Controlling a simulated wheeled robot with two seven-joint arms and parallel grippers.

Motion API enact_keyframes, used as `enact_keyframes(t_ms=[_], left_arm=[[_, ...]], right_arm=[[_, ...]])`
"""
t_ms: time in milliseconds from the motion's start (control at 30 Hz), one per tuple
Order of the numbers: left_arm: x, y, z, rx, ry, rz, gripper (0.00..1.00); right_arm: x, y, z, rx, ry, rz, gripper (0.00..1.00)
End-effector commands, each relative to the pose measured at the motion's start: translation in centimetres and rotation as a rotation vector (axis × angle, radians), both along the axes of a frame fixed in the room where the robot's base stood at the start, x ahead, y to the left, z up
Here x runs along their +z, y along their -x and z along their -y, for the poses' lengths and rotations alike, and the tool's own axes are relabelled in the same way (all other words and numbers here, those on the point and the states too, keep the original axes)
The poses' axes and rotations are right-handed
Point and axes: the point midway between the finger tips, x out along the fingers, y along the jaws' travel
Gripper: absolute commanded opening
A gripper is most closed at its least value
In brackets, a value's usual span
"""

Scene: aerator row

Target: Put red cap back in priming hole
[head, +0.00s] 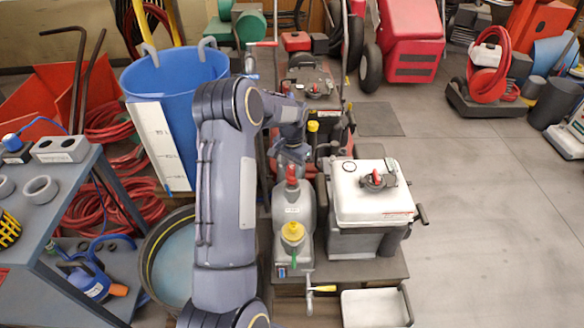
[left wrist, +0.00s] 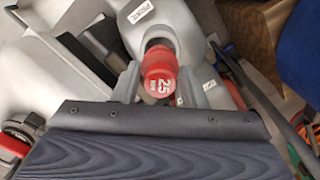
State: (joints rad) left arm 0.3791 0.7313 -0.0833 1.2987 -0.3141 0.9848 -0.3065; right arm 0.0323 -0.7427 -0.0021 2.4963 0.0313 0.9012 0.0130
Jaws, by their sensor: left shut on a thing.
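The red cap (left wrist: 158,75), marked "25", sits between the two fingers of my left gripper (left wrist: 160,88) in the left wrist view. The gripper is shut on it. Grey bodies with white labels lie behind the cap. In the head view my left gripper (head: 290,155) is at the far end of my arm, just above a grey canister (head: 293,205). A red tip (head: 291,172) shows there; I cannot tell if it is the held cap. I cannot make out the priming hole. My right gripper is not in view.
A white-lidded grey box (head: 372,205) stands right of the canister, which has a yellow cap (head: 292,232). A blue bin (head: 175,85) and a grey bench (head: 75,190) are on the left. An empty tray (head: 376,309) is in front.

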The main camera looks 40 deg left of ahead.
Motion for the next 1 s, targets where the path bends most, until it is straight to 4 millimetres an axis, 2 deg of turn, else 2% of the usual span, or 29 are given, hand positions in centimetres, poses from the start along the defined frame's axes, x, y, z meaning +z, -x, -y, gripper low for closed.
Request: enact_keyframes(t_ms=[433, 1000], left_arm=[[-0.1, 0.0, 0.0, 0.000, 0.000, 0.000, 0.12], [-1.5, 0.0, 0.0, 0.000, 0.000, 0.000, 0.12]], right_arm=[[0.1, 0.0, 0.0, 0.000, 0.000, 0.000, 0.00], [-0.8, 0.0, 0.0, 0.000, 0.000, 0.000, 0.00]])
